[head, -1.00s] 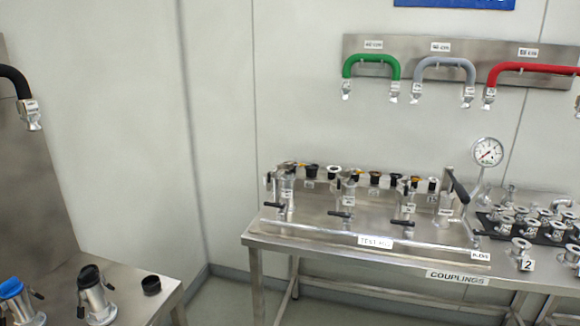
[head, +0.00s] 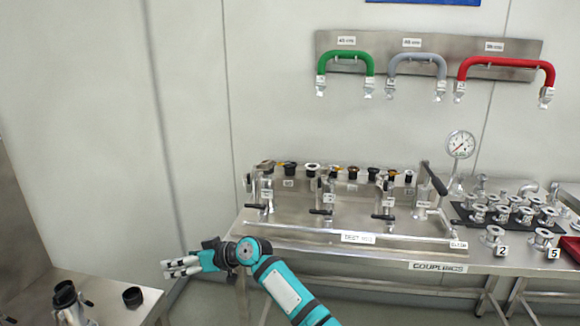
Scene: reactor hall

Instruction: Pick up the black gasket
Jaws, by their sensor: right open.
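Small dark rings sit among the fittings along the back of the test rig (head: 282,232). I cannot tell which is the black gasket. A larger black ring or cap (head: 132,298) lies on the left bench. My right gripper (head: 168,268) is open and empty, pointing left in front of the rig table, between it and the left bench. My left gripper is not in view.
The steel table bears clamps with black levers, a pressure gauge (head: 460,145) and several couplings on a black mat (head: 462,211). Green (head: 345,58), grey and red hoses hang on the wall. A black-topped fitting (head: 67,297) stands on the left bench.

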